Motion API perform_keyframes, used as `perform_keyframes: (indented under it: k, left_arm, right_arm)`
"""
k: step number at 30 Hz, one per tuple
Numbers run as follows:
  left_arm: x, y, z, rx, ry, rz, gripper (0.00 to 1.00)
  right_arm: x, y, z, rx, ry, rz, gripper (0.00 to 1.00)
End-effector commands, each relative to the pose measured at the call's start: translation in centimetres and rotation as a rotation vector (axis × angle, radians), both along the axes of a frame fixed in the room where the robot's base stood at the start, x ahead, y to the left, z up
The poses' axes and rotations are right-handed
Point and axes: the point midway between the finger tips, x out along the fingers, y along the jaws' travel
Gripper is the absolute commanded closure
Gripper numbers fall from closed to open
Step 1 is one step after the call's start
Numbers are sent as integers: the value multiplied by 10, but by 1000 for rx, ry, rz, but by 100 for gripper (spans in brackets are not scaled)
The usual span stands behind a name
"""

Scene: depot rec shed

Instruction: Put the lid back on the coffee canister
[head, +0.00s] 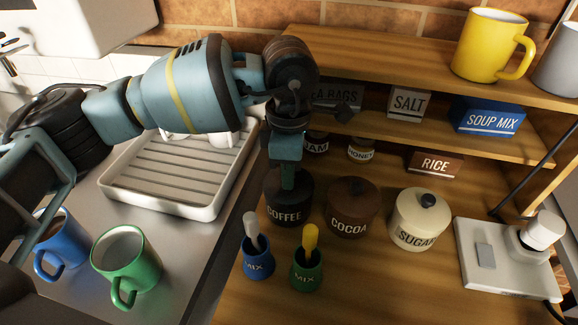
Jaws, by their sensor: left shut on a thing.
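The dark coffee canister (288,212) stands upright on the wooden counter, left of the cocoa canister. My left gripper (288,180) reaches down from above to its top, with its fingers pointing down. It is shut on the dark lid (303,183), at the canister's mouth. Lid and canister are both very dark, and the gripper covers part of them, so I cannot tell whether the lid sits flat on the rim. My right gripper is not in view.
The cocoa canister (351,210) and sugar canister (419,221) stand to the right. Two small pots, blue (258,263) and green (306,272), stand in front. A shelf (400,128) with boxes and jars is behind. A drying tray (178,195) and mugs are left.

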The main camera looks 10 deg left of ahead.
Motion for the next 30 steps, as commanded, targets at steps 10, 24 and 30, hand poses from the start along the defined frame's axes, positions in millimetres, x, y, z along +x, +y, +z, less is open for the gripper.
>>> perform_keyframes:
  k: [10,24,30]
  left_arm:
    - [0,0,0,-1,-1,0,100]
    - [0,0,0,0,-1,0,100]
    - [0,0,0,0,-1,0,74]
  right_arm:
    - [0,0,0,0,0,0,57]
    - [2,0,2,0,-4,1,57]
    - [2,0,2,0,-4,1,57]
